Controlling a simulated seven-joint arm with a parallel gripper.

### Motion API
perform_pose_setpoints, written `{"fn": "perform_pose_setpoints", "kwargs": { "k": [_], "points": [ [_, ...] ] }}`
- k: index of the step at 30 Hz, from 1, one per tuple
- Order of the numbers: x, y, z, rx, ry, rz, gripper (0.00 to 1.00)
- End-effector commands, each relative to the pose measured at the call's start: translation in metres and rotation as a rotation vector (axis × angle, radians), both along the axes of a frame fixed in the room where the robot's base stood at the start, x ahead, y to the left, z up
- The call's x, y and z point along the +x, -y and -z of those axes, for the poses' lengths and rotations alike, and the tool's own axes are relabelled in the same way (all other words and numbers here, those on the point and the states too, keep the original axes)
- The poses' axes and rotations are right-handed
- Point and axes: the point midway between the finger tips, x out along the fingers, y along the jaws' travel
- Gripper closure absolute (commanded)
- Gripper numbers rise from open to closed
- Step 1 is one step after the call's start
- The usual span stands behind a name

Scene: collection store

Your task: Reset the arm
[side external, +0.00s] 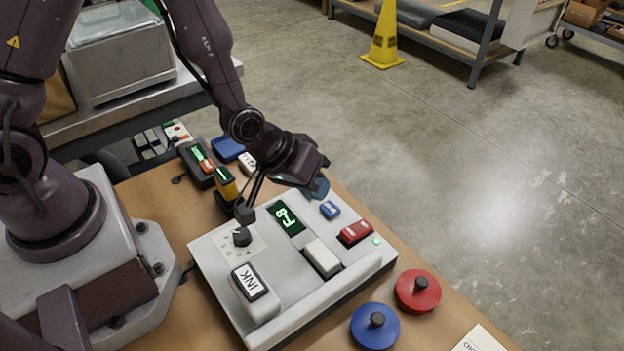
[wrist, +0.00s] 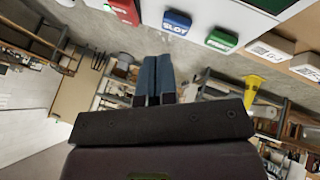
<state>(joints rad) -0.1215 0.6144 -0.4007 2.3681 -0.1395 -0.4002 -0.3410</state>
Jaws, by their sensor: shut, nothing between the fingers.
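My gripper (side external: 318,190) is above the far edge of a light grey control console (side external: 290,332) on the wooden table. Its bluish fingers are pressed together with nothing between them, as the wrist view (wrist: 156,62) also shows. In the side view the fingers are partly hidden behind the gripper body. A blue button (side external: 330,209) lies just in front of the gripper on the console. In the wrist view a blue block marked SLOT (wrist: 176,22) and a green block (wrist: 222,40) show beyond the fingertips, apart from them.
The console carries a green display (side external: 286,219), a black knob (side external: 241,236), a white INK block (side external: 251,287) and a red switch (side external: 356,231). A red disc (side external: 418,291) and a blue disc (side external: 374,326) lie in front. A yellow cone (side external: 384,38) stands on the floor.

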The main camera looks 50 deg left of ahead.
Motion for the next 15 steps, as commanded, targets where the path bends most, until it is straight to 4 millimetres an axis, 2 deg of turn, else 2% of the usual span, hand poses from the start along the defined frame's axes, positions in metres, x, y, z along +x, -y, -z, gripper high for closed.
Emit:
{"fn": "perform_pose_setpoints", "kwargs": {
  "k": [2,5,11,15],
  "points": [
    [-0.014,-0.008,0.0,0.049,-0.081,0.061,1.0],
    [-0.029,-0.021,-0.015,0.122,-0.162,0.141,1.0],
    [-0.058,-0.055,-0.071,0.268,-0.268,0.262,1.0],
    [-0.083,-0.077,-0.118,0.345,-0.301,0.302,1.0]
  ]
}}
